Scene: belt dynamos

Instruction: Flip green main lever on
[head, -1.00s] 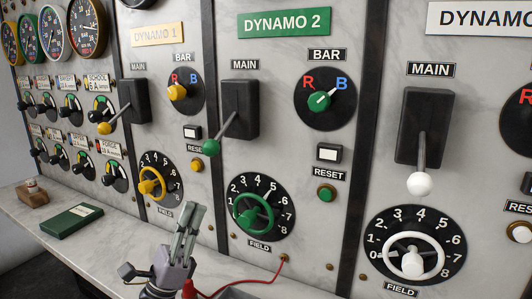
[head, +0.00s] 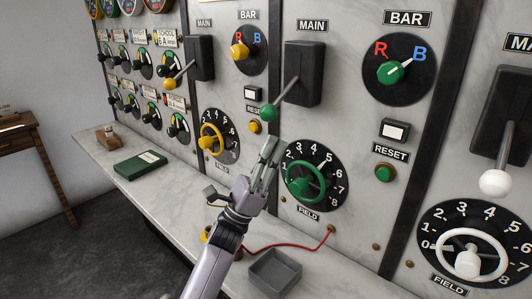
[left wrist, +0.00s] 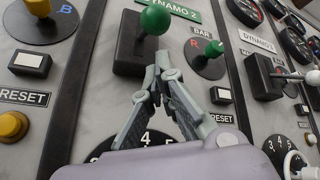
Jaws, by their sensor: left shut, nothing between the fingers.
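The green main lever has a green ball knob (head: 268,113) on a metal rod, coming out of a black housing (head: 305,74) under the MAIN label. The rod points down and to the left in the head view. In the left wrist view the knob (left wrist: 155,19) is large, just beyond the fingertips. My left gripper (head: 268,149) is shut and empty, a little below the knob, in front of the left part of the green field dial. Its fingertips (left wrist: 163,58) meet in the left wrist view and appear apart from the knob. My right gripper is not in view.
A green field handwheel (head: 306,181) and a green bar knob (head: 390,72) sit near the lever. Yellow and white levers flank it. Below, the marble ledge carries a grey tray (head: 275,273), a red cable (head: 285,247) and a green book (head: 140,162).

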